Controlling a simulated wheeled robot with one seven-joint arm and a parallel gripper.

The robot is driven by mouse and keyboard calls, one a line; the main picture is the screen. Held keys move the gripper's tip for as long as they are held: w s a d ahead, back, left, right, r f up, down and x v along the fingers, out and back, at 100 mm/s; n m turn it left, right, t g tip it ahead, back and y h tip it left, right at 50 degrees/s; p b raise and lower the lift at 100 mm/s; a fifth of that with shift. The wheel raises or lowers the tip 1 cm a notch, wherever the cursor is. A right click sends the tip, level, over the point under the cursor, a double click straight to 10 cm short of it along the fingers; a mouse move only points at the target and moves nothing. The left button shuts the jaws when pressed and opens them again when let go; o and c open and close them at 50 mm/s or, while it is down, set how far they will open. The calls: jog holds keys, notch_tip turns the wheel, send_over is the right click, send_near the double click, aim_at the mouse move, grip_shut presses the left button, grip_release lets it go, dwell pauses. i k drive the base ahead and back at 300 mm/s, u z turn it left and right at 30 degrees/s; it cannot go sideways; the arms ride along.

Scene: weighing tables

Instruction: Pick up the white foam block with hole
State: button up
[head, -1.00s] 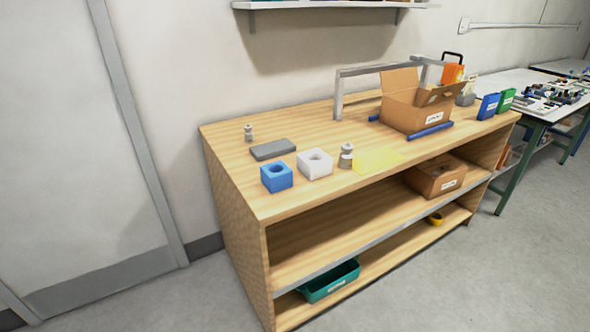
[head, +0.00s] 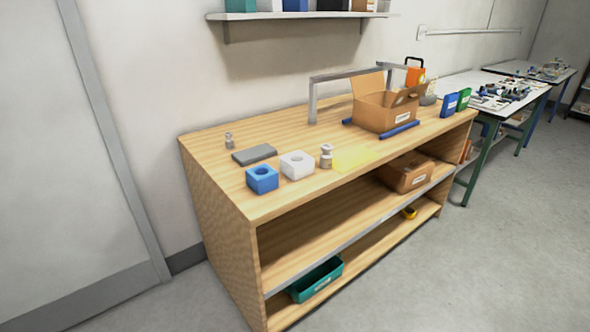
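The white foam block with a hole (head: 297,170) sits on the wooden table (head: 215,158), its round hole facing up. A blue block with a hole (head: 262,183) stands just to its left and nearer the front edge. A small metal weight (head: 326,160) stands just to its right. My gripper is not in the head view.
A flat grey slab (head: 254,154) and another small weight (head: 229,141) lie behind the blocks. A yellow sheet (head: 355,158) lies right of the weight. Floor in front is clear.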

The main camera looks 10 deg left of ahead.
aim_at(297, 165)
jog(key=u, duration=0.05)
jog(key=i, duration=1)
jog(key=z, duration=0.05)
